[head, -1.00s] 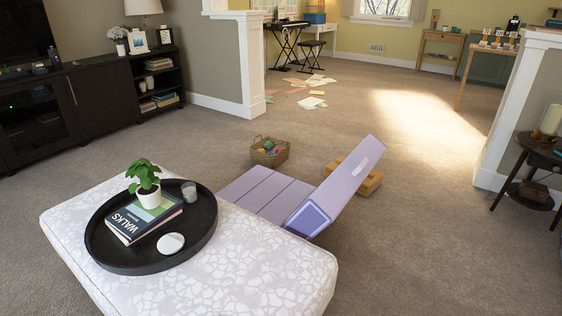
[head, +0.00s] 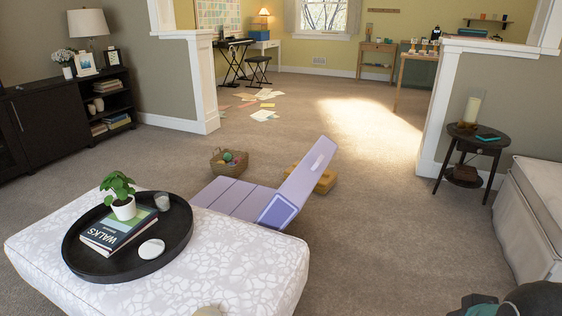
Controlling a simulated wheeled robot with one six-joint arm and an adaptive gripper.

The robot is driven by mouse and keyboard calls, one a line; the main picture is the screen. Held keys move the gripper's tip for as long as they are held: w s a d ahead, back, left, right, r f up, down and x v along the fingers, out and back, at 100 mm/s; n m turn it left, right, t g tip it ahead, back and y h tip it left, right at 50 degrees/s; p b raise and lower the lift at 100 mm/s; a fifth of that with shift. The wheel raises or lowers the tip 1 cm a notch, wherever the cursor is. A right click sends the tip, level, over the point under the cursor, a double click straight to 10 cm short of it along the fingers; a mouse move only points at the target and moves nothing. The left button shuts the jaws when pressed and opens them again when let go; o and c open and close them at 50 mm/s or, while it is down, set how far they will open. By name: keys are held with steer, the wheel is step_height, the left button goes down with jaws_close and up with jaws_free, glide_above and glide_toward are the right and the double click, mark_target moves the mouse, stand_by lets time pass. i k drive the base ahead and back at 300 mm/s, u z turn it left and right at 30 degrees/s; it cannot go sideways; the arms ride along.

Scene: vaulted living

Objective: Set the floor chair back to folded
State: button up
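The floor chair (head: 230,198) is lavender and stands on the carpet just beyond the patterned ottoman. Its slatted seat lies low, and its near left end is partly hidden by the ottoman. Its backrest (head: 305,182) is raised and leans up to the right, with a slot near its top. The chair is unfolded. My gripper is not clearly visible; dark rounded shapes show at the bottom right corner, and I cannot tell what they are.
The white patterned ottoman (head: 225,262) with a black tray (head: 182,240) blocks the near left. A side table (head: 478,143) and a pale sofa (head: 535,215) stand right. Carpet right of the chair is clear.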

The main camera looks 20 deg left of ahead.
mark_target(289, 199)
steer(key=i, duration=1.65)
